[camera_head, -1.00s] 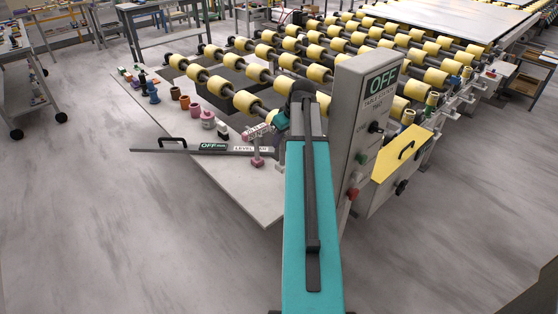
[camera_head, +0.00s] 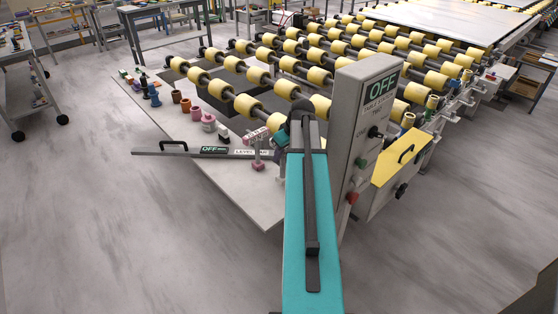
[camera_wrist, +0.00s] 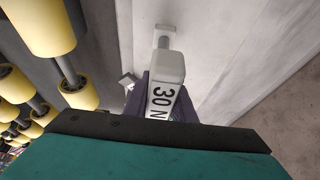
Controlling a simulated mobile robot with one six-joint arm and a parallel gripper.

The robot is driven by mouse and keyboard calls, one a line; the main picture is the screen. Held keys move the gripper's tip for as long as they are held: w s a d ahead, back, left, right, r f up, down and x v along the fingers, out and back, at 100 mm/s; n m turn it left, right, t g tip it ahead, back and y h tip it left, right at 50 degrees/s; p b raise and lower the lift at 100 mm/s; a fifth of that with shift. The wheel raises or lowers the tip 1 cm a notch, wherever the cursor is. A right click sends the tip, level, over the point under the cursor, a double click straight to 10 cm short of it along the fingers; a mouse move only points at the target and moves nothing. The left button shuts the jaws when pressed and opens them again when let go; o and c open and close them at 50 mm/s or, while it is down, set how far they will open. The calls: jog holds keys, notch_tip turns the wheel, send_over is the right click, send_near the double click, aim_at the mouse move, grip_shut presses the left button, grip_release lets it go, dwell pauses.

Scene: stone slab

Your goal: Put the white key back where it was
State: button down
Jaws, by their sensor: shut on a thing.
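A pale, white-grey key (camera_wrist: 169,70) with a black "30 N" label shows in the wrist view. Its block-shaped head narrows to a short stem with a small crosspiece at the far end. My gripper (camera_wrist: 158,105) has dark purple fingers around the labelled part and is shut on it. In the head view my teal arm hides most of the gripper, whose tip (camera_head: 284,137) is over the right side of the slab (camera_head: 240,190). A pinkish piece with a stem (camera_head: 258,164) stands just left of it; I cannot tell whether it is the held key.
A long grey bar (camera_head: 190,152) with "OFF" and "LEVEL" labels lies across the slab. Several small coloured pieces, including a pink one (camera_head: 208,123), stand behind it. Yellow rollers (camera_head: 248,104) lie beyond. A grey control post (camera_head: 364,110) rises close right of my arm.

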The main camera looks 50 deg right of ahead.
jog(key=shift+f, duration=1.4)
jog(key=c, duration=1.5)
grip_release()
jog(key=shift+r, duration=0.2)
jog(key=shift+b+v, duration=0.65)
jog(key=shift+v, duration=3.05)
